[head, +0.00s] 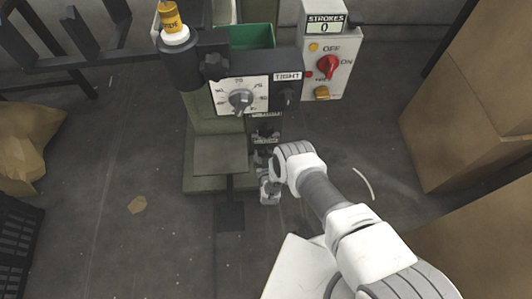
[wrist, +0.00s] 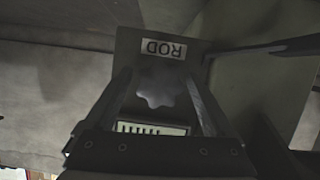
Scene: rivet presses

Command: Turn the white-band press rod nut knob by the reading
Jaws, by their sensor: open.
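The press (head: 183,62) stands at upper middle in the head view, with a white band (head: 175,37) under its yellow-topped cylinder. In the wrist view the rod nut knob (wrist: 160,88) is a dark lobed knob below an upside-down ROD label (wrist: 163,48).
A TIGHT label (head: 287,76) is beside the dial. A control box (head: 340,45) shows STROKES 0 and a red switch (head: 328,66). A green bin (head: 250,35) is behind. Cardboard boxes (head: 465,95) stand at right, a black crate (head: 15,240) at lower left. Floor between is mostly clear.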

